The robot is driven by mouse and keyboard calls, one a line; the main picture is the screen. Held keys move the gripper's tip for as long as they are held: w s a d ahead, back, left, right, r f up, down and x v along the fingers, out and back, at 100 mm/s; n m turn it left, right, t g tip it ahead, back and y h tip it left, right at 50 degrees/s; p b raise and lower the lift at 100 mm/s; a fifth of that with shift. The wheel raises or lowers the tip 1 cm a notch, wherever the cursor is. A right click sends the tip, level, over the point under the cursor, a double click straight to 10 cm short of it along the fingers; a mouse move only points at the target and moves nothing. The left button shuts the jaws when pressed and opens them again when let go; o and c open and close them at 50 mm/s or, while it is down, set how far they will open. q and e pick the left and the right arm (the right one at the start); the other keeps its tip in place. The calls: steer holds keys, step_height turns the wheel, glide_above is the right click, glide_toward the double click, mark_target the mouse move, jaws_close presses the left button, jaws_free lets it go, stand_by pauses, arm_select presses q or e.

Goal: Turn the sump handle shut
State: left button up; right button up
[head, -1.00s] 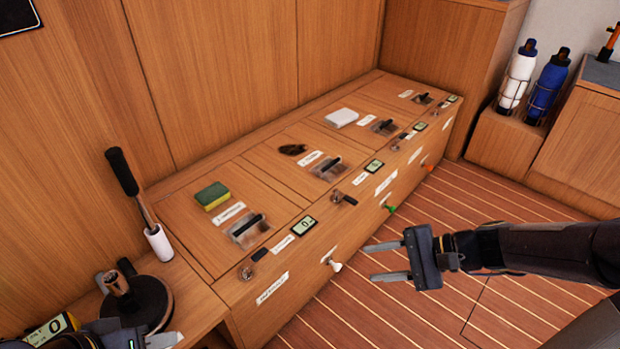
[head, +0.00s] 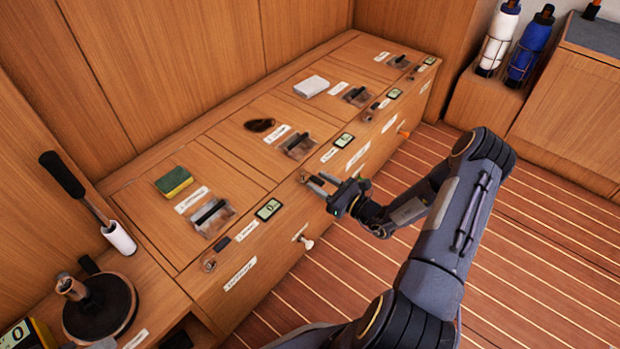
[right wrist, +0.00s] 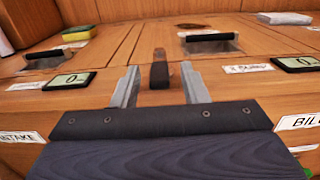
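My right gripper (head: 314,180) is at the front edge of the long wooden bench, at the second small lever from the near end. In the right wrist view the fingers of the gripper (right wrist: 159,68) are open, and this dark lever handle (right wrist: 160,77) shows between or just beyond them, with a gap on each side. It points towards the camera. Similar levers sit along the edge, one near (head: 210,264) and one further back (head: 369,115). The label right of the lever (right wrist: 249,69) is too blurred to read, so I cannot confirm it is the sump handle. My left gripper is out of view.
Small displays (head: 268,209) sit beside the levers. A white knob (head: 307,243) sticks out of the bench front, and an orange one (head: 403,133) further back. A winch (head: 100,305) and upright black-gripped lever (head: 62,175) stand at left. The striped floor (head: 560,240) is clear.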

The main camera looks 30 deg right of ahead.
mark_target(312, 177)
steer(key=shift+b+x, duration=0.35)
steer(key=shift+x, duration=1.45)
jaws_close()
